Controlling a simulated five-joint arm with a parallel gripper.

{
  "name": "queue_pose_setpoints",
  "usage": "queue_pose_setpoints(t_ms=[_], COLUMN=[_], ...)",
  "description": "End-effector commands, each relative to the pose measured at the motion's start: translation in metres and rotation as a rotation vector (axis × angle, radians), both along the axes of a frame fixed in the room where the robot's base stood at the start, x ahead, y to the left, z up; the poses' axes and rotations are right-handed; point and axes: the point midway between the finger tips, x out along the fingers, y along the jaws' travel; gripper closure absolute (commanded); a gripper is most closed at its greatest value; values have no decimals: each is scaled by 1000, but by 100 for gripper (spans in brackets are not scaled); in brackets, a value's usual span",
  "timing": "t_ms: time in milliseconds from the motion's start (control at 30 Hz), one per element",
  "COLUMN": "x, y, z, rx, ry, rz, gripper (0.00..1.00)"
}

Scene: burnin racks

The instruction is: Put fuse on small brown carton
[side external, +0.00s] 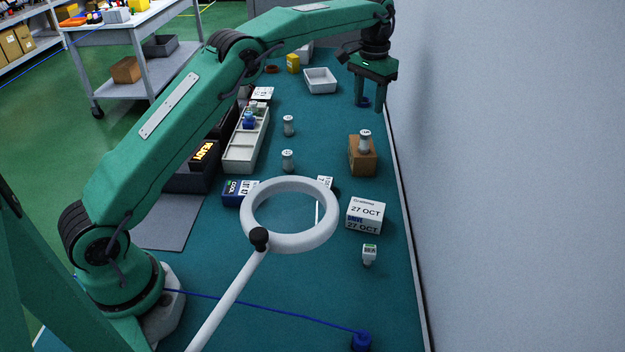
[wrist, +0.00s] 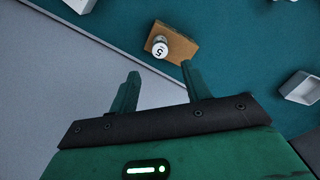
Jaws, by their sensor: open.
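The small brown carton (side external: 362,158) stands on the teal bench top near the wall; it also shows in the wrist view (wrist: 182,48). A pale fuse-like cylinder with a grey cap (side external: 365,142) stands upright on the carton's top. In the wrist view this cylinder (wrist: 159,49) shows a label reading 5. My gripper (side external: 369,106) is open and empty, beyond and above the carton in the side view. In the wrist view the cylinder lies past the gap between the fingertips (wrist: 160,72), not touched by them.
Two similar cylinders (side external: 288,126) (side external: 287,160) stand on the bench. A white slotted rack (side external: 236,158) is left of them. A white dated box (side external: 365,214) and a small white-labelled item (side external: 369,254) are nearer the camera. A white ring lamp (side external: 327,231) overhangs the bench. A white tray (side external: 320,80) is at the back.

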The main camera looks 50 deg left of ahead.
Motion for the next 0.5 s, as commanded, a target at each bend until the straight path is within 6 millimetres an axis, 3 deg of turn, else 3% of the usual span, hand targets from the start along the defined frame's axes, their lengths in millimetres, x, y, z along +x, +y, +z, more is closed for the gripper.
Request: queue_pose_setpoints(t_ms=[333, 500], x=[-1, -6], y=[0, 0], z=[1, 12], rx=[0, 0], ry=[-1, -13], rz=[0, 0], gripper=[52, 52])
